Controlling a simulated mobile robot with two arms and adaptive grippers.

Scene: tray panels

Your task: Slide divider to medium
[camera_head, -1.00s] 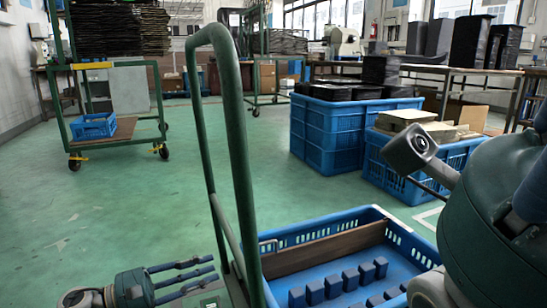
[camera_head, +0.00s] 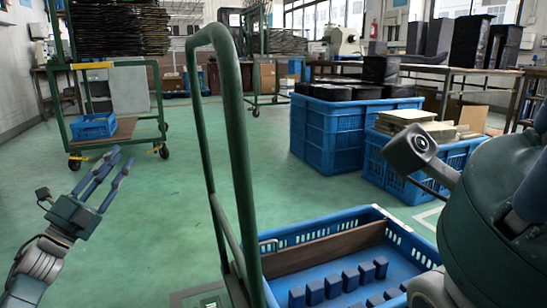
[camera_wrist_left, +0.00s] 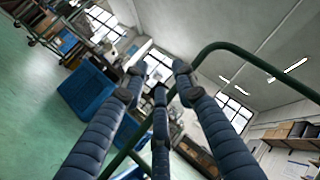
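The divider (camera_head: 325,249) is a brown wooden-looking panel. It stands across the far part of a blue tray (camera_head: 412,247) at the lower right of the head view. My left gripper (camera_head: 120,160) is up at the left of the head view, well away from the tray, with its fingers pointing up and right. In the left wrist view its three blue fingers (camera_wrist_left: 158,78) are spread with nothing between them, so it is open and empty. My right gripper is not in view. The tray's near part is cut off by the frame.
A green upright cart handle (camera_head: 240,165) stands between my left gripper and the tray. Several small dark blue blocks (camera_head: 350,279) stand in the tray before the divider. Blue crates (camera_head: 345,135) stand behind it. The floor at left is clear.

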